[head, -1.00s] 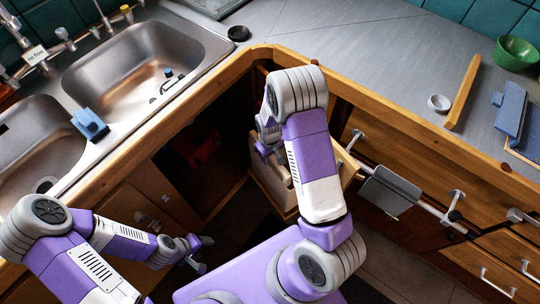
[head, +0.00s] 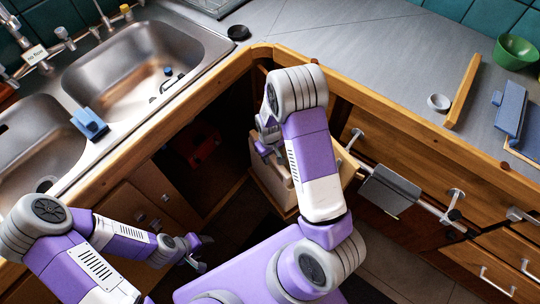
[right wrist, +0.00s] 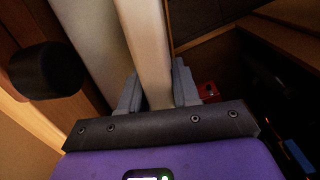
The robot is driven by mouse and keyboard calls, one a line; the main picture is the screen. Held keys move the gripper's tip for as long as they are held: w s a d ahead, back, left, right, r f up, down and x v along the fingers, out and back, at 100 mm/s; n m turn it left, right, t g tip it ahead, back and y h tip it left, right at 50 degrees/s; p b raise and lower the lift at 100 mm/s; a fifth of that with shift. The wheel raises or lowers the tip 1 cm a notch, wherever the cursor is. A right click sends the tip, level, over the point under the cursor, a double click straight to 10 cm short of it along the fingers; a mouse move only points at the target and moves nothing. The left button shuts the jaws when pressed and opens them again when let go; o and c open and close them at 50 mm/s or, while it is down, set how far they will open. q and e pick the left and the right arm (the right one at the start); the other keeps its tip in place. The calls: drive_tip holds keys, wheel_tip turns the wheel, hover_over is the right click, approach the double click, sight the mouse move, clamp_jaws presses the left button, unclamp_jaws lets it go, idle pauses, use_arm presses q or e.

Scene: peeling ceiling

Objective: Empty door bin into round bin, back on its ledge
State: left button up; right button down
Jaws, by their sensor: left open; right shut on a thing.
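The cream door bin (head: 269,179) stands upright low in the open corner cabinet, partly hidden behind my right arm. My right gripper (right wrist: 157,88) is shut on the bin's pale wall (right wrist: 148,45), which rises between its two fingers in the right wrist view. My left gripper (head: 203,254) is open and empty, low in front of the cabinet doors left of the opening. I cannot make out the round bin or the ledge. The inside of the door bin is hidden.
A red object (head: 203,141) lies in the dark cabinet and also shows in the right wrist view (right wrist: 208,90). A round black knob (right wrist: 45,71) is close left of the gripped wall. The wooden counter edge (head: 372,110) overhangs the opening. A grey box (head: 390,190) is on the right.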

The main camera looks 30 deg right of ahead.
drive_tip(key=shift+f+b, duration=1.05)
drive_tip(key=shift+f, duration=0.75)
drive_tip(key=c, duration=0.7)
unclamp_jaws()
drive_tip(key=shift+c, duration=0.2)
drive_tip(key=shift+r, duration=0.1)
wheel_tip(320, 180, up, 9)
drive_tip(key=p, duration=0.6)
drive_tip(key=shift+p, duration=0.4)
